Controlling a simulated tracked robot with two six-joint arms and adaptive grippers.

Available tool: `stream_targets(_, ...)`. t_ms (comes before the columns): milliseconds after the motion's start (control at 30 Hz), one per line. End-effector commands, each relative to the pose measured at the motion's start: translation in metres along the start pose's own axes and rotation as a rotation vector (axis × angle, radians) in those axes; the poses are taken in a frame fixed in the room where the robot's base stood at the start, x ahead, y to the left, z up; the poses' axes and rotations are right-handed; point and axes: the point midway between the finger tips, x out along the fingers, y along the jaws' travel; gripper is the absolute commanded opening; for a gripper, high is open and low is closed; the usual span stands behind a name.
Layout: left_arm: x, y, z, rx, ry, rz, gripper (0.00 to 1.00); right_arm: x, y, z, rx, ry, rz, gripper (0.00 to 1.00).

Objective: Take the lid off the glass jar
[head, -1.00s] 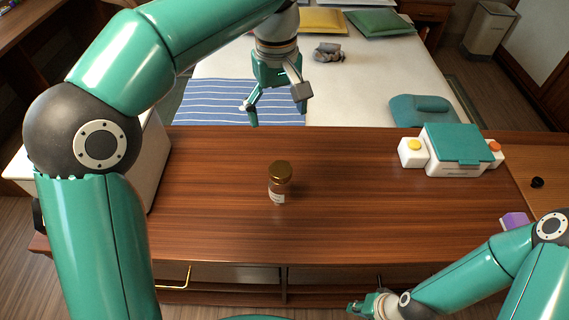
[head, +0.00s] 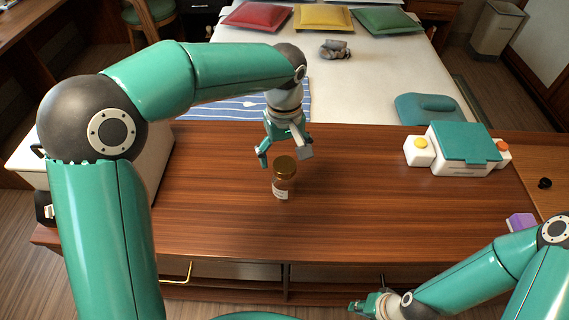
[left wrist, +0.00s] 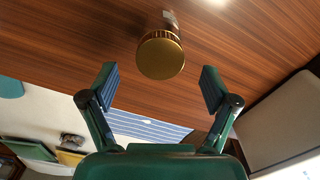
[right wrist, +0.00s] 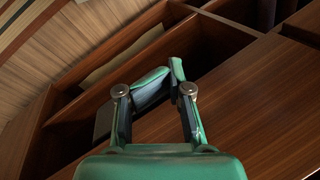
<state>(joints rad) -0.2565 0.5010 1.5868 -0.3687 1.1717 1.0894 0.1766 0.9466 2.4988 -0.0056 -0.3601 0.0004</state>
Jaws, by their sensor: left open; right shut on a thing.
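The glass jar (head: 282,187) stands upright on the wooden counter, with a pale label on its front. Its gold lid (head: 285,166) is on top. In the left wrist view the lid (left wrist: 161,56) is a gold disc ahead of the fingers, hiding most of the jar. My left gripper (head: 284,155) is open and empty, just behind and above the lid; no contact shows. My right gripper (head: 370,304) is low at the counter's front. In the right wrist view its fingers (right wrist: 162,78) are closed together; what they hold cannot be made out.
A white box with a teal lid (head: 465,143) stands at the counter's right, and a purple block (head: 521,222) lies near the right edge. A pale case (head: 95,165) is at the left. The counter around the jar is clear. A bed (head: 370,80) lies beyond.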

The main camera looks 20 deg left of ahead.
Motion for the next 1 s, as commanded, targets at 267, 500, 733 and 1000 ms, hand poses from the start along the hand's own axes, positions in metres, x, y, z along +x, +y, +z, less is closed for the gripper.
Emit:
stream_targets(267, 0.027, 0.000, 0.001, -0.001, -0.001, 0.000, 0.87, -0.002, -0.001, 0.000, 0.000, 0.000, 0.000, 0.00)
stream_targets(500, 0.027, 0.000, 0.001, -0.001, 0.000, 0.000, 0.79, -0.002, -0.001, 0.000, 0.000, 0.000, 0.000, 0.00)
stream_targets(733, 0.027, 0.000, 0.001, -0.001, 0.000, 0.001, 0.40, -0.002, -0.001, 0.000, 0.000, 0.000, 0.000, 0.00)
stream_targets(1000, 0.026, 0.000, 0.001, 0.000, 0.000, 0.001, 0.39, -0.002, -0.001, 0.000, 0.000, 0.000, 0.000, 0.00)
